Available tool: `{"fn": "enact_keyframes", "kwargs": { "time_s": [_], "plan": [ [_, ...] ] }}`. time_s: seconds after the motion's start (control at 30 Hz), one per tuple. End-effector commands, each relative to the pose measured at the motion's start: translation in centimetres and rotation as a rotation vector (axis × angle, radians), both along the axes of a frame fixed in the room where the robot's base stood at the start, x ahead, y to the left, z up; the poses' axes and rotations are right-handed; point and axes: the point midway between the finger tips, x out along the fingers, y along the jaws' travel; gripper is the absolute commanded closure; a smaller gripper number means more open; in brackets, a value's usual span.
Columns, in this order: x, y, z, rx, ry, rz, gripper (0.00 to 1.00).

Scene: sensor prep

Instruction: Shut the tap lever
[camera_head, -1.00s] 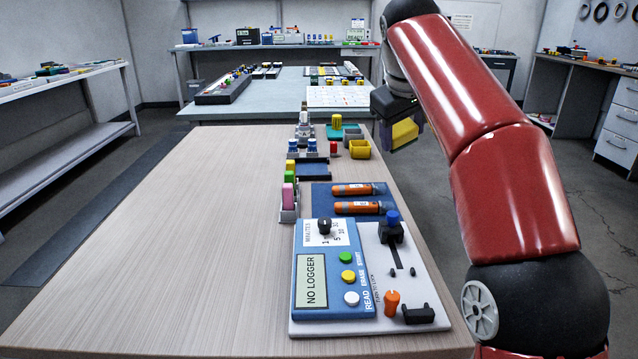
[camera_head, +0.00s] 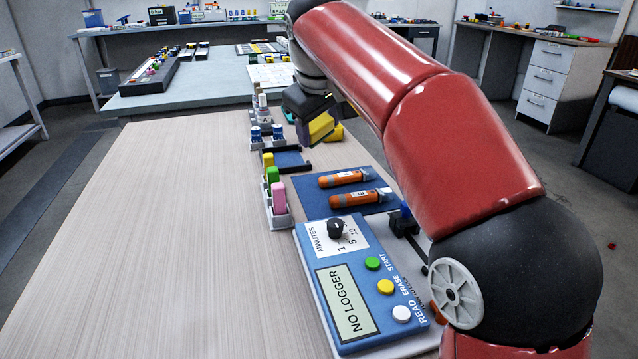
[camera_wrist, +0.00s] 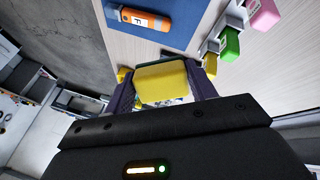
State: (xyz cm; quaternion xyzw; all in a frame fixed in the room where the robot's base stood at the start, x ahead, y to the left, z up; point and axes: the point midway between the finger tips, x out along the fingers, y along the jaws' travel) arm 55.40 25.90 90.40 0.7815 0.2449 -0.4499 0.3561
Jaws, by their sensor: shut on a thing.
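My gripper (camera_head: 308,108) is over the right side of the wooden table, beyond the orange tubes. It is shut on a yellow block (camera_head: 321,128). In the wrist view the block (camera_wrist: 162,88) sits between the two dark purple fingers and has a green edge; my gripper (camera_wrist: 160,75) hides what lies behind it. I cannot single out a tap lever for certain. A small blue-topped black lever (camera_head: 404,220) stands on the panel right of the blue control box (camera_head: 318,262), partly hidden by my arm. A white upright fitting (camera_head: 262,102) stands at the table's far end.
Two orange tubes (camera_head: 357,198) lie on a blue mat (camera_head: 312,205). Green, yellow and pink blocks stand in a holder (camera_head: 279,219) beside it. The table's left side is clear.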

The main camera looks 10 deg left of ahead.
Motion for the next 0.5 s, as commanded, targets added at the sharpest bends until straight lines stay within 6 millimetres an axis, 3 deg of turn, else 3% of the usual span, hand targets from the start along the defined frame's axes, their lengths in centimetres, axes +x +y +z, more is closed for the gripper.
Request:
{"fn": "enact_keyframes", "kwargs": {
  "time_s": [0.03,0.2,0.5],
  "plan": [
    [-0.1,0.0,-2.0,-0.002,0.003,0.0,0.62],
    [-0.1,0.0,-5.6,-0.001,0.001,0.001,0.62],
    [0.0,0.0,-8.6,-0.001,0.001,0.0,0.62]
  ]
}}
